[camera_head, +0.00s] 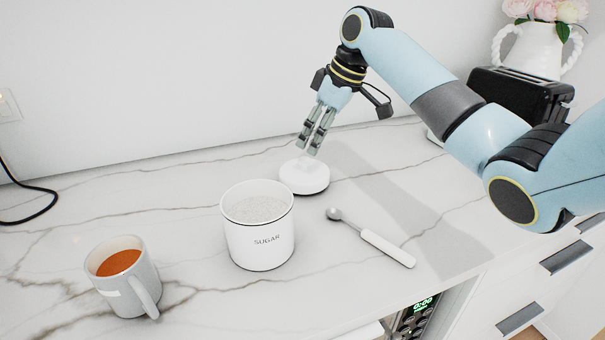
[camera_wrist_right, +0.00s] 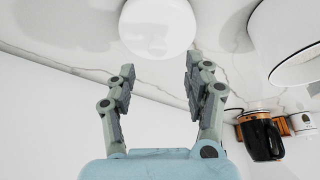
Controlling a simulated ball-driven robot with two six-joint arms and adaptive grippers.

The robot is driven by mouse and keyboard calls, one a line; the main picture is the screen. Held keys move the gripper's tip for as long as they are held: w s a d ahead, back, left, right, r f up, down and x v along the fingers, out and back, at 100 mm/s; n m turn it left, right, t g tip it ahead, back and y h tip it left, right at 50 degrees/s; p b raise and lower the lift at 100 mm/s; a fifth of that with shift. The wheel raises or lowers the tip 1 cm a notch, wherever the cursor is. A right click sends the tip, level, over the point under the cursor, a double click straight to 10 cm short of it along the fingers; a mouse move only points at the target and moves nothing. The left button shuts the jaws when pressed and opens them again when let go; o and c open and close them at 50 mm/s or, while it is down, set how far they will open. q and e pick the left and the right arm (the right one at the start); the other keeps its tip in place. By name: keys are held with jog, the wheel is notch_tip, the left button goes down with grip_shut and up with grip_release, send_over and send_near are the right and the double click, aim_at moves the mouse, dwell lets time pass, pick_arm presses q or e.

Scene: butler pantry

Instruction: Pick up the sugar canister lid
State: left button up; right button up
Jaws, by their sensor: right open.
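The white sugar canister lid (camera_head: 304,177) lies flat on the marble counter, behind and right of the canister. The white canister (camera_head: 259,242), marked SUGAR, stands open and full of white sugar. My right gripper (camera_head: 313,150) is just above the lid, pointing down at it, open and empty. In the right wrist view the lid (camera_wrist_right: 158,27) is ahead of the two spread fingers (camera_wrist_right: 160,78), not between them. The canister (camera_wrist_right: 292,45) shows at the right edge there. My left gripper is not in view.
A metal spoon with a white handle (camera_head: 386,247) lies right of the canister. A mug of orange-brown liquid (camera_head: 124,277) stands front left. A black toaster (camera_head: 520,95) and a white flower vase (camera_head: 533,48) stand back right. The counter's left side is mostly clear.

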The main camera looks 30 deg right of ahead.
aim_at(305, 159)
jog(key=shift+w+a+f, duration=0.1)
jog(key=shift+w+f, duration=0.05)
jog(key=shift+f, duration=0.3)
jog(key=shift+w+f, duration=0.2)
jog(key=shift+f, duration=0.15)
jog(key=x, duration=0.4)
jog(key=shift+f, duration=0.35)
jog(key=c, duration=0.4)
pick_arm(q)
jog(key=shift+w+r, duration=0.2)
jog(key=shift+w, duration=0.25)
pick_arm(e)
grip_shut()
